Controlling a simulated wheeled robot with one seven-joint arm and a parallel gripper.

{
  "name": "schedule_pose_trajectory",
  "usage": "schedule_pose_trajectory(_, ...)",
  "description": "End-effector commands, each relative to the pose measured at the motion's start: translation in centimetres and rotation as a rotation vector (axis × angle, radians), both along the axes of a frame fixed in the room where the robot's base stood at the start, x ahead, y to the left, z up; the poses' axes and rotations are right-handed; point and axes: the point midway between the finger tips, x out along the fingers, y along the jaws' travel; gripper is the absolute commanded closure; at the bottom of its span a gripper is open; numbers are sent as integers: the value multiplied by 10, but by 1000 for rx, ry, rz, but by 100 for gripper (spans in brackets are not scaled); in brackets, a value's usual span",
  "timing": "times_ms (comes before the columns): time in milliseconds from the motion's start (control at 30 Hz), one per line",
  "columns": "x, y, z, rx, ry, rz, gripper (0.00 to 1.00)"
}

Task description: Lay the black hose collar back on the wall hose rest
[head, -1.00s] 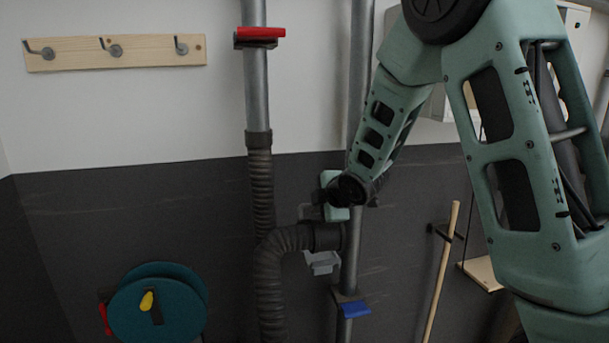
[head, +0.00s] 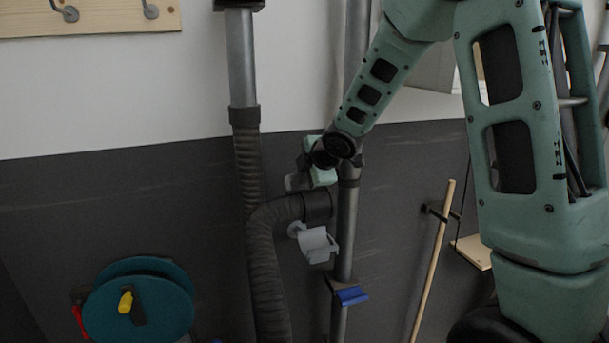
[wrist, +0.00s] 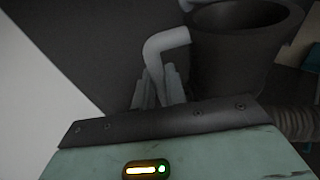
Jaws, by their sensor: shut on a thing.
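The black hose collar (head: 317,205) is the wide black end of a ribbed black hose (head: 263,260). In the wrist view the collar (wrist: 245,45) is a wide open-topped cup at upper right, with a grey bent handle (wrist: 165,48) beside it. My gripper (wrist: 158,88) is shut on this handle; the fingers stand on both sides of it. In the head view my wrist hides most of the grip, just above the collar. The grey wall hose rest (head: 316,245) is below the collar, its cradle in plain view. The collar looks above it; a depth gap cannot be told.
A metal pipe (head: 346,230) with a blue lever (head: 351,296) runs close right of the rest. A teal reel (head: 140,305) is at lower left. A wooden stick (head: 432,260) leans at right. A hook board (head: 100,18) is at upper left.

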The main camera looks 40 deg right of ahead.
Motion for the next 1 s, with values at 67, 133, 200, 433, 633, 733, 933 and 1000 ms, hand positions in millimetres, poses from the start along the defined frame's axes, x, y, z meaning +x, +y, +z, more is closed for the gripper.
schedule_pose_trajectory(67, 0, 0, -13, 0, -1, 0, 100)
schedule_pose_trajectory(133, 0, 0, -20, 0, -1, 0, 100)
schedule_pose_trajectory(200, 0, 0, -26, 0, -1, 0, 100)
schedule_pose_trajectory(433, 0, 0, -48, -1, -1, 1, 100)
schedule_pose_trajectory(633, 0, 0, -67, -1, -1, 1, 100)
schedule_pose_trajectory(733, 0, 0, -76, -1, -1, 1, 100)
schedule_pose_trajectory(933, 0, 0, -87, 0, -1, 0, 100)
schedule_pose_trajectory(1000, 0, 0, -87, 0, -1, 0, 100)
